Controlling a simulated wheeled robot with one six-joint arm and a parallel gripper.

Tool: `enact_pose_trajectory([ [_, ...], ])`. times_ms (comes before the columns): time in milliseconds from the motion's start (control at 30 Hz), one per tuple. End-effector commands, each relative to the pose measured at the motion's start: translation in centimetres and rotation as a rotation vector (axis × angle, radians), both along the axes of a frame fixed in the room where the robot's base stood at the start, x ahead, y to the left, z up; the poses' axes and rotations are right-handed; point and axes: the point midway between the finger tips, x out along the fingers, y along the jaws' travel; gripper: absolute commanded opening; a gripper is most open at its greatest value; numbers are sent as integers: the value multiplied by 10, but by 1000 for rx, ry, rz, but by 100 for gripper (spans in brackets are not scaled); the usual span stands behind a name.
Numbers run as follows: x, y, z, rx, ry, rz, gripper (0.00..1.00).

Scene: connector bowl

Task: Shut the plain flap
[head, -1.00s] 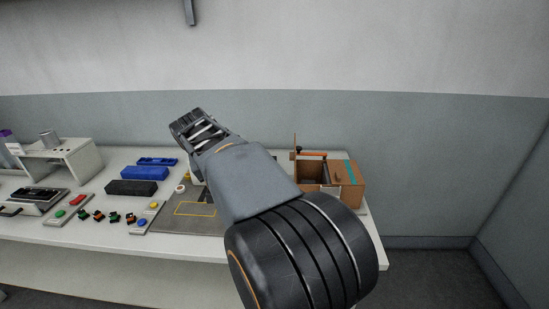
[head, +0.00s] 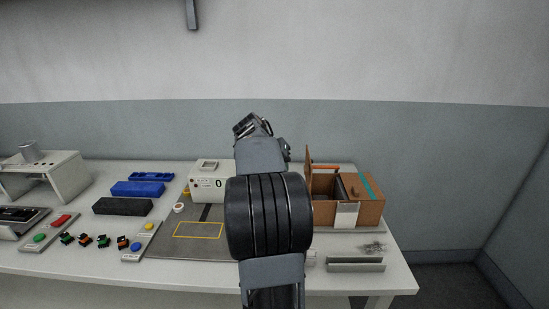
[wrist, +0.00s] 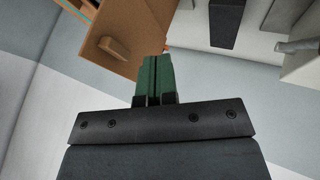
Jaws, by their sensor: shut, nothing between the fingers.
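The brown box (head: 360,215) stands at the right of the table in the head view. Its plain flap (head: 308,168) stands upright at the left side, without tape. The right part of the top carries a teal stripe (head: 371,187). My gripper (wrist: 153,62) is shut and empty, its green fingers together in the wrist view. A plain brown panel (wrist: 145,22) with a small block on it lies beyond the fingertips; whether they touch is unclear. In the head view my gripper is raised left of the box, its fingertips hard to make out.
A white device (head: 208,186) showing 0 stands behind my arm. Blue (head: 138,189) and black (head: 122,206) bins and several small connectors lie to the left. A grey slotted holder (head: 355,265) sits before the box.

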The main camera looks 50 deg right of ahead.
Motion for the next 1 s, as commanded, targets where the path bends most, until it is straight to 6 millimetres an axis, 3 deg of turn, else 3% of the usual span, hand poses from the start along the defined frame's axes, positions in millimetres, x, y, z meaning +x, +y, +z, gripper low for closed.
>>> enact_pose_trajectory([
  [67,-3,-8,-11,3,2,-2,0],
  [400,-31,-28,-10,1,-2,-2,0],
  [1000,-38,-32,-9,6,-7,-6,0],
])
